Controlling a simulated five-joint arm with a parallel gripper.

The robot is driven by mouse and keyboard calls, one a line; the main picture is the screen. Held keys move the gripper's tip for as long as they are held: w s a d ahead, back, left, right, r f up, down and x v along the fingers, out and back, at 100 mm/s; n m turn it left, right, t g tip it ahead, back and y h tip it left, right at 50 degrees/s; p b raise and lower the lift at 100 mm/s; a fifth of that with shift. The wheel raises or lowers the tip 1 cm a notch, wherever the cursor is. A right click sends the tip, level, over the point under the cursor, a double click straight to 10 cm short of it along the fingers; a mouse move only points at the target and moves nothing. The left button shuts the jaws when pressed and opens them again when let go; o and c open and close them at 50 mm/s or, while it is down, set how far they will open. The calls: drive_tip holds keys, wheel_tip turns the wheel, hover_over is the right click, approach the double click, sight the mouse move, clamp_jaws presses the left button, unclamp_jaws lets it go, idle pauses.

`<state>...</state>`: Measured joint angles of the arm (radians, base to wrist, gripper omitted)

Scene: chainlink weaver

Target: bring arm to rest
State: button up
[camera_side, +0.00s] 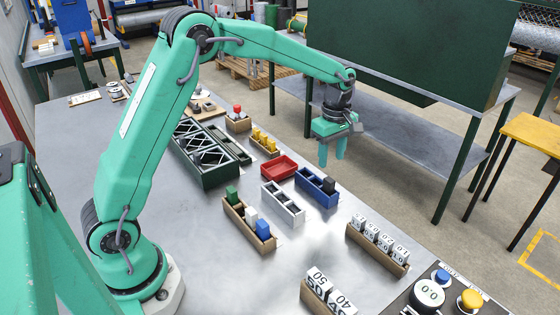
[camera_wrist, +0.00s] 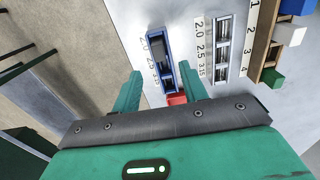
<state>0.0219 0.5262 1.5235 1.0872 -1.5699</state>
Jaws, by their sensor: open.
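My green gripper (camera_side: 331,158) hangs from the arm above the far right part of the grey table (camera_side: 230,282), with its two fingers pointing down. The fingers are apart and nothing shows between them, so it is open and empty. It is beyond and above the blue tray (camera_side: 311,194) in the side view, clear of it. In the wrist view the two fingers (camera_wrist: 160,72) frame the blue tray (camera_wrist: 160,57) and part of the red tray (camera_wrist: 176,99), both well below. My arm is raised and reaches out over the table.
The red tray (camera_side: 279,171), grey slotted tray (camera_side: 283,206) and dark green frame (camera_side: 207,174) stand mid-table. Wooden trays hold coloured blocks (camera_side: 248,224) and numbered blocks (camera_side: 378,243). A button panel (camera_side: 452,298) is at the near right. A dark green cabinet (camera_side: 410,50) stands behind.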

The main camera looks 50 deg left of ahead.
drive_tip(key=s+r+m+t, duration=0.2)
drive_tip(key=s+r+m, duration=0.4)
drive_tip(key=s, duration=0.4)
drive_tip(key=s+r+m+t, duration=0.2)
drive_tip(key=s+r+m, duration=0.45)
drive_tip(key=s, duration=0.35)
drive_tip(key=s+a+f+m+t, duration=0.1)
drive_tip(key=s+m, duration=0.4)
drive_tip(key=s, duration=0.3)
drive_tip(key=shift+s+f+t, duration=0.2)
drive_tip(key=shift+s+t, duration=0.1)
drive_tip(key=shift+s, duration=0.1)
